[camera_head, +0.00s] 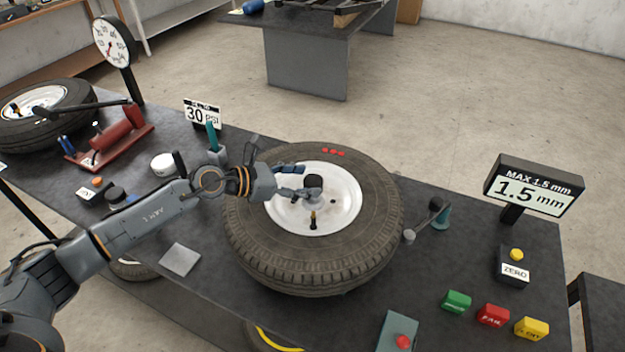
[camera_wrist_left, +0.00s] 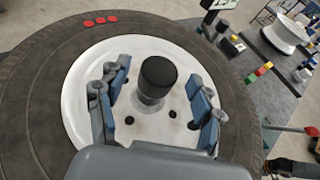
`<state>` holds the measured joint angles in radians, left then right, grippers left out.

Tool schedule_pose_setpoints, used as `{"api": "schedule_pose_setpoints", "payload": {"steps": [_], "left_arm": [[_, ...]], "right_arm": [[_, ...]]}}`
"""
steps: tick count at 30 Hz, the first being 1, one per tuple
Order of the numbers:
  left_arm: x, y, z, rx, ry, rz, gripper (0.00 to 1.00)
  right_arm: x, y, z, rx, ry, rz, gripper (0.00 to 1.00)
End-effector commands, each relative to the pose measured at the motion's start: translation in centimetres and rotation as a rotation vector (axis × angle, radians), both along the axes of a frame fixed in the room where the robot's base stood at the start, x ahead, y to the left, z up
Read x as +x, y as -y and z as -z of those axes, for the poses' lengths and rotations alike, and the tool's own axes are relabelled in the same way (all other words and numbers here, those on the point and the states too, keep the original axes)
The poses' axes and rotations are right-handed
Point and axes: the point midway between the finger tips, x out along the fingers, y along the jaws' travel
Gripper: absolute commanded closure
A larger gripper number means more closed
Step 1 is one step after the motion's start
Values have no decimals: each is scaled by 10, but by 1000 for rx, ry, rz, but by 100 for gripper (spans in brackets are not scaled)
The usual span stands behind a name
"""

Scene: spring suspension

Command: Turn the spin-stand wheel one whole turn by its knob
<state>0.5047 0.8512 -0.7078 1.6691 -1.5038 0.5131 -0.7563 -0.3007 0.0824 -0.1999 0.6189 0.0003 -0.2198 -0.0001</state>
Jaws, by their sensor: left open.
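The spin-stand wheel (camera_head: 375,232) lies flat on the dark bench, a black tyre around a white rim with three red marks on its far side. A black knob (camera_head: 313,183) stands up from the white rim; it also shows in the left wrist view (camera_wrist_left: 158,78). My left gripper (camera_head: 292,183) reaches over the rim from the left. In the left wrist view its blue-padded fingers (camera_wrist_left: 160,95) are open, one on each side of the knob, with visible gaps between pads and knob.
A display reading 1.5 mm (camera_head: 534,190) stands at the right. A gauge arm with a teal handle (camera_head: 440,217) stands just right of the tyre. Green (camera_head: 456,302), red and yellow blocks sit at the front right. A 30 PSI sign (camera_head: 202,113) and a red tool (camera_head: 115,140) are behind my left arm.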

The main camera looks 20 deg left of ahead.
Motion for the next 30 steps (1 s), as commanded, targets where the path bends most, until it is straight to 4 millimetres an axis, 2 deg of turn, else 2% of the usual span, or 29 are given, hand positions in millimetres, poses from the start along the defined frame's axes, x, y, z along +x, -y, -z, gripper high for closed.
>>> {"api": "schedule_pose_setpoints", "payload": {"steps": [6, 12, 18, 30], "left_arm": [[-30, -36, -17, 4, -3, -2, 33], [-48, -56, -29, 1, -3, -1, 33], [-54, -63, -34, 0, -2, 1, 33], [-50, -66, -39, 23, -19, 15, 33]], "right_arm": [[1, -2, 0, 1, 2, 0, 100], [1, -2, 0, 2, 2, 1, 100], [1, -2, 0, 2, 2, 1, 100], [3, -2, 0, 3, 4, 1, 100]]}}
